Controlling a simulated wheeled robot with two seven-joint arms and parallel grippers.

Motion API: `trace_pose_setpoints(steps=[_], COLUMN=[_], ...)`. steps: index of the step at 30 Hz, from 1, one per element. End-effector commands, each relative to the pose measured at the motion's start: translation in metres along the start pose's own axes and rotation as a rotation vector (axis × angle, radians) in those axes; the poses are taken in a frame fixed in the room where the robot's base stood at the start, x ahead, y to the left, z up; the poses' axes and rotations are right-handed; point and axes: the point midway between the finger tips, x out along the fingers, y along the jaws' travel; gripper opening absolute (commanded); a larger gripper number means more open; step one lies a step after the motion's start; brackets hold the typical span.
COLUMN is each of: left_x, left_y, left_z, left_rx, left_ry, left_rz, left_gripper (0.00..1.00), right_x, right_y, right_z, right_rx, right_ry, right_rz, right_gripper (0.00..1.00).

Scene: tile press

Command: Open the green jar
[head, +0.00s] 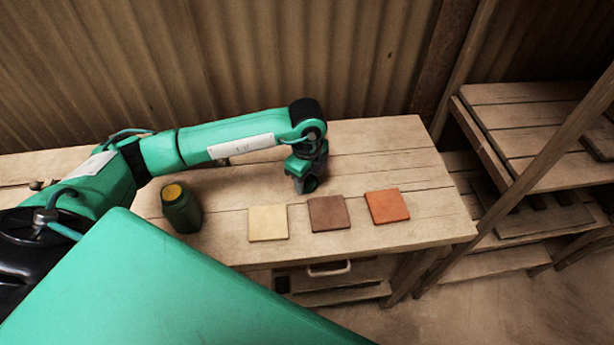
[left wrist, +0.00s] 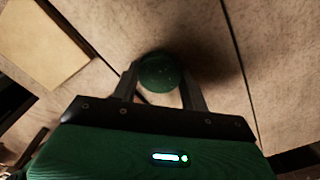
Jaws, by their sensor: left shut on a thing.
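The green jar (head: 181,211) stands upright on the wooden table at the left, with a round ochre top showing and no green lid on it. My left gripper (head: 309,184) is to the right of the jar, behind the tiles, pointing down. In the left wrist view, the fingers of my left gripper (left wrist: 158,88) are shut on a round green piece that looks like the jar's lid (left wrist: 160,70). Whether this piece touches the table is hard to tell. My right gripper is not in view.
A cream tile (head: 268,223), a brown tile (head: 329,213) and an orange tile (head: 387,206) lie in a row on the table (head: 432,208). The cream tile also shows in the left wrist view (left wrist: 42,42). Wooden shelves (head: 525,110) stand at the right, a corrugated wall behind.

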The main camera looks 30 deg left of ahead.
Motion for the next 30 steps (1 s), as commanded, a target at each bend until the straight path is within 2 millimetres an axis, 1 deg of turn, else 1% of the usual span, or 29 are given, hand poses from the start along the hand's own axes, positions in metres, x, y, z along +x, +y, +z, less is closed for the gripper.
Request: trace_pose_setpoints(steps=[2,3,5,6,14,17,19,23,30], left_x=[0.003,0.004,0.002,0.003,0.002,-0.002,-0.008,-0.031,-0.084], left_y=[0.000,0.000,0.000,0.000,0.000,0.000,-0.001,-0.001,-0.001], left_z=[0.000,0.000,0.000,0.000,0.000,0.000,0.000,0.000,0.000], left_rx=[0.000,0.000,0.000,0.000,0.000,0.000,0.001,0.002,0.000], left_ry=[0.000,0.000,0.000,0.000,0.000,-0.001,0.000,0.000,-0.001], left_rz=[0.000,0.000,0.000,0.000,0.000,0.000,-0.002,-0.005,-0.005], left_gripper=[0.18,0.47,0.59,0.66,0.67,0.67,0.67,0.67,0.67], right_x=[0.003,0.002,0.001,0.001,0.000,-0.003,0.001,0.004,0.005], right_y=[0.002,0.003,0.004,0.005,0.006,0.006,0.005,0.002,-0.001], right_z=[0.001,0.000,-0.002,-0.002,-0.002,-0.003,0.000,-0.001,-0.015], right_rx=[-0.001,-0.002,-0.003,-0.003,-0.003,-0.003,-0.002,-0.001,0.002], right_ry=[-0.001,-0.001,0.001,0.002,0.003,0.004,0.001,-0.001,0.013], right_rz=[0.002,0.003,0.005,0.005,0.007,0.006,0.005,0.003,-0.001], right_gripper=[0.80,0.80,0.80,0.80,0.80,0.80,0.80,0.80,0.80])
